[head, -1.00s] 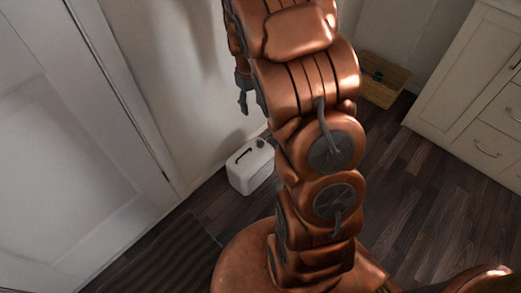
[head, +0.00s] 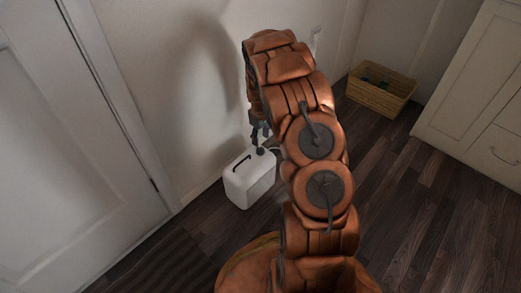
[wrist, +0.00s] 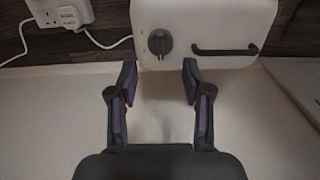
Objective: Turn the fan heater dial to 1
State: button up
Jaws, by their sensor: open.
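The fan heater (head: 248,186) is a white box on the floor by the wall, with a dark handle on top. In the wrist view, the heater (wrist: 205,28) is at the top, with its dark round dial (wrist: 160,43) left of the handle (wrist: 225,50). My gripper (wrist: 160,80) is open and empty. Its fingertips are apart, one on each side of the dial's line and lower in the picture, not around the dial. In the head view, my gripper (head: 260,136) hangs just above the heater's dial end. Dial markings are too small to read.
A white socket with a plug (wrist: 68,18) and a white cable lies left of the heater. A wicker basket (head: 378,97) stands by the back wall. Pale drawers (head: 480,120) are at the right, a white door (head: 80,140) at the left. Dark floor between is free.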

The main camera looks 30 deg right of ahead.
aim_at(261, 148)
notch_tip(261, 148, down, 6)
jog(key=shift+f+b, duration=0.25)
jog(key=shift+b, duration=0.85)
jog(key=c, duration=0.9)
